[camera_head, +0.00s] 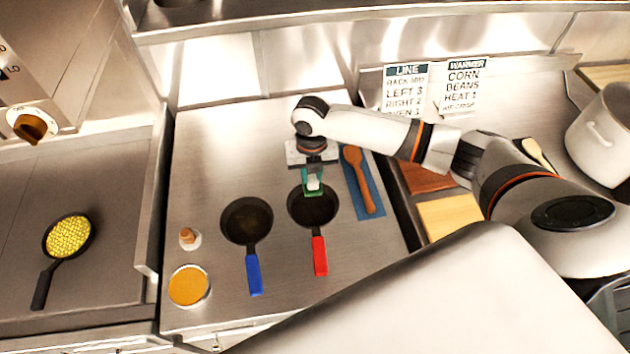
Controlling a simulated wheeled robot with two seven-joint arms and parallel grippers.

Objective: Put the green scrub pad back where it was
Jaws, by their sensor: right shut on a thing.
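The green scrub pad (306,188) is at the tip of my right gripper (313,181), which is shut on it. The gripper points down at the back part of the dark pan with the red handle (319,256). The pad overlaps that pan's far rim in the picture; I cannot tell whether it touches the pan or hangs above it. The fingers hide part of the pad. My right arm reaches in from the right. My left gripper is not in view.
A dark pan with a blue handle (247,220) stands to the left. A wooden spoon (362,180) lies on a blue mat (373,208) to the right. An orange-topped round container (189,286) and a small brown-topped item (189,238) are at left. A pan of corn (68,237) sits far left.

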